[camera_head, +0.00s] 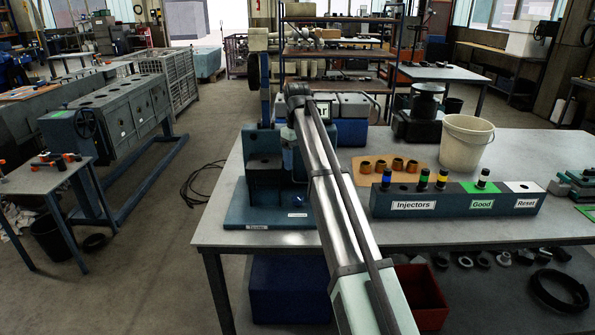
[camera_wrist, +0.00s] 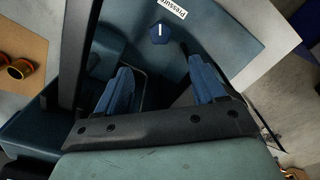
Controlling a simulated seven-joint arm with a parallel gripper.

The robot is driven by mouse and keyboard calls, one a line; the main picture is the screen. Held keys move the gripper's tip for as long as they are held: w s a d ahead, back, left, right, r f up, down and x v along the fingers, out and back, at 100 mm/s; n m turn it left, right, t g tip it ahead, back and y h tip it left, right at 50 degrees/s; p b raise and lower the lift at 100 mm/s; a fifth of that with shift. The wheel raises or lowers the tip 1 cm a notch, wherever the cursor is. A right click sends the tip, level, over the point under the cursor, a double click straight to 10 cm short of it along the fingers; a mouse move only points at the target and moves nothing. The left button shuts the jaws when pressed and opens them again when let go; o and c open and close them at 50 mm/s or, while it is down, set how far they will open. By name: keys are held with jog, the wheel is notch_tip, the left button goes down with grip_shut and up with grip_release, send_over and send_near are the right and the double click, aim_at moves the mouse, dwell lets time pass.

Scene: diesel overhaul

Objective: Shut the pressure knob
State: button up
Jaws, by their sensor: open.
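The pressure knob (camera_wrist: 159,33) is a small dark blue knob with a white line on top, in the wrist view beside a white label (camera_wrist: 169,8) reading "Pressure". In the head view the knob (camera_head: 299,198) sits low on the blue test stand's base (camera_head: 240,212), just left of my arm. My gripper (camera_wrist: 160,66) shows two blue fingers spread apart with nothing between them. In the wrist view the knob lies beyond the gap between the fingertips, apart from them. In the head view my fingers are not clearly visible.
The stand's upright block (camera_head: 264,165) rises behind the knob. To the right are a labelled injector rack (camera_head: 455,204), a white bucket (camera_head: 466,143) and a tan board (camera_head: 375,180) with copper-coloured parts. The table's front strip (camera_head: 225,237) is clear.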

aim_at(297, 197)
jog(key=f+m, duration=0.3)
jog(key=f, duration=0.1)
jog(key=f+m, duration=0.3)
jog(key=f, duration=0.2)
jog(key=f+m, duration=0.3)
jog(key=f, duration=0.2)
jog(key=shift+s, duration=0.2)
dwell(0.5)
jog(key=shift+c, duration=0.3)
jog(key=c, duration=1)
jog(key=shift+m, duration=1.6)
jog(key=o, duration=1.1)
jog(key=shift+c, duration=0.2)
